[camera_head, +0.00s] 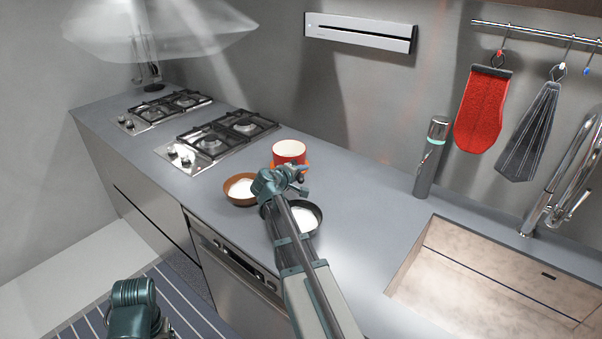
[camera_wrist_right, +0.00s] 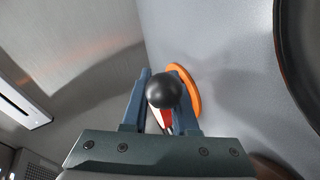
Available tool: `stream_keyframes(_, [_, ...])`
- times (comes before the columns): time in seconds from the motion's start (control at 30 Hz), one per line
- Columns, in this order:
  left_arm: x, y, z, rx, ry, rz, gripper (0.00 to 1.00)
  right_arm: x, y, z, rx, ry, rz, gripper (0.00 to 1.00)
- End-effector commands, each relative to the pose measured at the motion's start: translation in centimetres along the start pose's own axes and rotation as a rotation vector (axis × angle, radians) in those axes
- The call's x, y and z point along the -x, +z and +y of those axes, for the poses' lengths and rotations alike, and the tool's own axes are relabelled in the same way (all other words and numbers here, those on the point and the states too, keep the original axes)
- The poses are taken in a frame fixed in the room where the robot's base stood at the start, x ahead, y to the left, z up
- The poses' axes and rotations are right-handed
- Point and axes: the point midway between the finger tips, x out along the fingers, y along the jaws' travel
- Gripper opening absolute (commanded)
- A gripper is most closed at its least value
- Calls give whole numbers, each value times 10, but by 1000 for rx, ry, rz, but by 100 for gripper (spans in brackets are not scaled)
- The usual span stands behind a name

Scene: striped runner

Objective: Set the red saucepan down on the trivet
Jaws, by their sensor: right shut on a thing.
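The red saucepan (camera_head: 289,150), with a pale inside, stands upright at the back of the counter. The orange trivet (camera_head: 305,166) shows under and beside it; whether the pan touches it I cannot tell. In the right wrist view the orange trivet edge (camera_wrist_right: 190,92) lies just right of the fingers. My right gripper (camera_head: 291,177) is shut on the saucepan's handle, whose round black end (camera_wrist_right: 164,90) sits between the blue fingers; a bit of red (camera_wrist_right: 164,118) shows below it. Of my left arm, only a teal part shows at bottom left, without fingers.
A brown bowl (camera_head: 239,199) stands left of my right gripper. A dark pan (camera_head: 312,228) with white inside lies partly under my right arm. Two gas hobs (camera_head: 212,141) are at left. A flask (camera_head: 431,158) and the sink (camera_head: 480,280) are at right, with bare counter before them.

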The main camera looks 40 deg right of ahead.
Motion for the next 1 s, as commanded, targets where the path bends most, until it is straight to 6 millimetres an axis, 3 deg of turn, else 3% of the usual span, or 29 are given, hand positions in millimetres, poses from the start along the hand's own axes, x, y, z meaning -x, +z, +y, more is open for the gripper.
stream_keyframes(0.3, [-4,0,0,0,0,0,75,-2,1,-3,-1,1,1,0])
stream_keyframes(0.33, [-3,0,0,0,0,0,75,-1,1,-3,-1,1,1,32])
stream_keyframes(0.5, [-3,0,0,0,0,0,75,-1,1,-3,0,1,1,62])
stream_keyframes(0.83, [-2,0,0,0,0,0,75,2,1,-3,1,-1,0,62])
stream_keyframes(1.0, [10,1,-1,0,0,0,75,26,2,0,2,-1,1,62])
